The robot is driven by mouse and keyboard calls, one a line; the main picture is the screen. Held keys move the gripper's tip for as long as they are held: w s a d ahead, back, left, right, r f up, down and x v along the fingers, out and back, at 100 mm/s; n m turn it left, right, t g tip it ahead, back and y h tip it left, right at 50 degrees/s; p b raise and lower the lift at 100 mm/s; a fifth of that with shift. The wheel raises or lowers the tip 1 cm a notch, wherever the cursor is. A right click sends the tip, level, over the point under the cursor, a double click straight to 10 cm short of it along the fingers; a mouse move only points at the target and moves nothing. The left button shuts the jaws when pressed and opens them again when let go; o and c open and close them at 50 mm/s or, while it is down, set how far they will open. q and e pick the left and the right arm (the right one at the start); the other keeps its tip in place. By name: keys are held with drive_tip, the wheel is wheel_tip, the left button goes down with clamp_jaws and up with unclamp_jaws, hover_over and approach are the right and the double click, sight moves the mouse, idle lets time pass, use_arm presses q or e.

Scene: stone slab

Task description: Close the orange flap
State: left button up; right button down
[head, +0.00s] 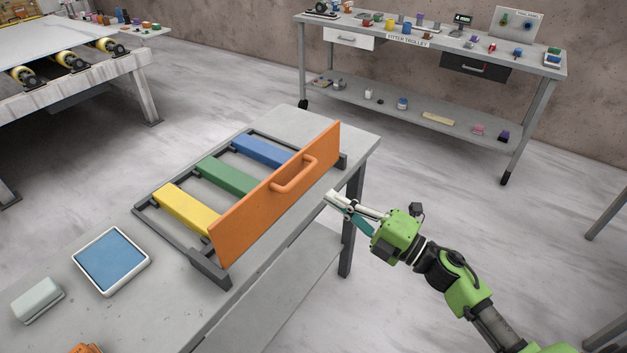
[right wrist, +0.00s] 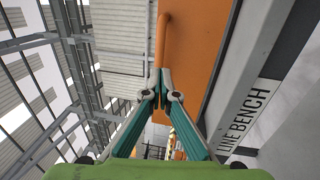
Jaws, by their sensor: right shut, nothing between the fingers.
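The orange flap (head: 277,194) stands upright along the right side of a dark frame (head: 180,237) on the grey bench. A bar handle (head: 295,175) sits on its outer face. Behind it in the frame lie yellow (head: 185,208), green (head: 225,175) and blue (head: 262,151) bars. My right gripper (head: 331,197) is shut and empty, just right of the flap and apart from it in the head view. In the right wrist view the shut fingertips (right wrist: 161,84) point up toward the flap (right wrist: 190,60) and its handle (right wrist: 163,38). My left gripper is not in view.
The bench (head: 120,308) also holds a blue-topped tray (head: 112,262), a pale block (head: 37,299) and an orange object (head: 86,349). A trolley (head: 430,124) with many small items stands at the back. Open floor lies right of the bench.

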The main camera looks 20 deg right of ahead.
sight(302, 178)
drive_tip(key=p+x, duration=0.1)
drive_tip(key=x, duration=0.3)
drive_tip(key=shift+w+a+r, duration=0.2)
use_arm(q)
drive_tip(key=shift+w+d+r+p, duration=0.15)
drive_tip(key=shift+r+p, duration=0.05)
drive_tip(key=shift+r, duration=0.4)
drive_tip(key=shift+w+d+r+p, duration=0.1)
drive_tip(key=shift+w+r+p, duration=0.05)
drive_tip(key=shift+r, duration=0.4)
use_arm(e)
drive_tip(key=shift+x, duration=0.75)
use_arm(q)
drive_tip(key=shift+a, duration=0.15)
use_arm(e)
drive_tip(key=shift+f, duration=0.2)
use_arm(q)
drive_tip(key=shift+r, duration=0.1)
use_arm(e)
drive_tip(key=shift+r, duration=0.1)
